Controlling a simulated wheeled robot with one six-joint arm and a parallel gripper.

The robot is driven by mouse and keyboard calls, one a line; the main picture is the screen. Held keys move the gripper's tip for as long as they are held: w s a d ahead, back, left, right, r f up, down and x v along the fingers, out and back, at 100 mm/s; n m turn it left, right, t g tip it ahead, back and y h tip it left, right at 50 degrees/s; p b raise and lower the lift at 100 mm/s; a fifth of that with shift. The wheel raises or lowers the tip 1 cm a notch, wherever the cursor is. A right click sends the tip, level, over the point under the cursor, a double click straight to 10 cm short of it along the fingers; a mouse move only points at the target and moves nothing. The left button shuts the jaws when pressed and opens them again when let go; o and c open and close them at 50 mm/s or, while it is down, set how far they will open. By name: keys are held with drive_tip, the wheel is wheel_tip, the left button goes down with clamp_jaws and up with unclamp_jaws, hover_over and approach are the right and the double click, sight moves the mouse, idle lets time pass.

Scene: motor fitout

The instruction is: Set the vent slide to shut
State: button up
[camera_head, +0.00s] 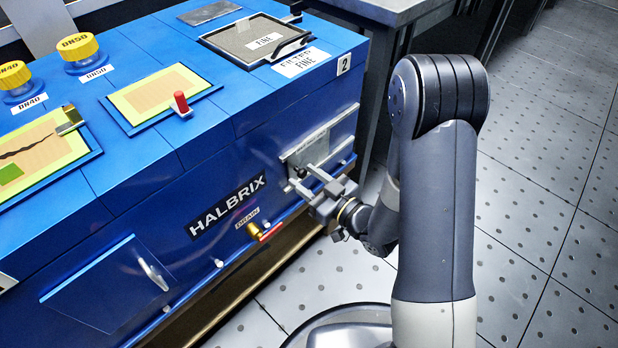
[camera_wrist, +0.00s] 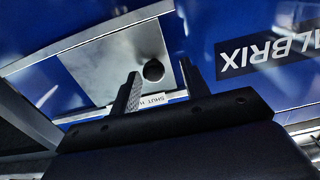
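The vent slide is a grey metal plate (camera_head: 309,150) low on the right part of the blue machine's front face. In the wrist view the plate (camera_wrist: 105,70) carries a dark round spot (camera_wrist: 153,71), which looks like a knob or a hole; I cannot tell which. A small white label reading SHUT (camera_wrist: 153,99) sits near the plate's lower edge in that view. My gripper (camera_head: 303,180) is at the plate's lower part. In the wrist view its two fingers (camera_wrist: 159,70) are apart, with the dark spot showing between their tips. Contact cannot be told.
The HALBRIX nameplate (camera_head: 228,205) and a brass drain fitting (camera_head: 254,230) are left of my gripper. A flap with a handle (camera_head: 110,285) is further left. A filter tray (camera_head: 256,40) and a red knob (camera_head: 181,103) are on top. The perforated floor (camera_head: 540,220) is clear at right.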

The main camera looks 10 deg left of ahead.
drive_tip(key=shift+d, duration=0.15)
drive_tip(key=shift+s+d, duration=0.15)
drive_tip(key=shift+d, duration=0.1)
drive_tip(key=v, duration=1)
drive_tip(key=shift+p, duration=0.35)
drive_tip(key=shift+a, duration=0.1)
drive_tip(key=x, duration=1)
drive_tip(key=shift+b, duration=0.35)
drive_tip(key=shift+w+a, duration=0.2)
drive_tip(key=shift+w, duration=0.15)
drive_tip(key=shift+d+r, duration=0.1)
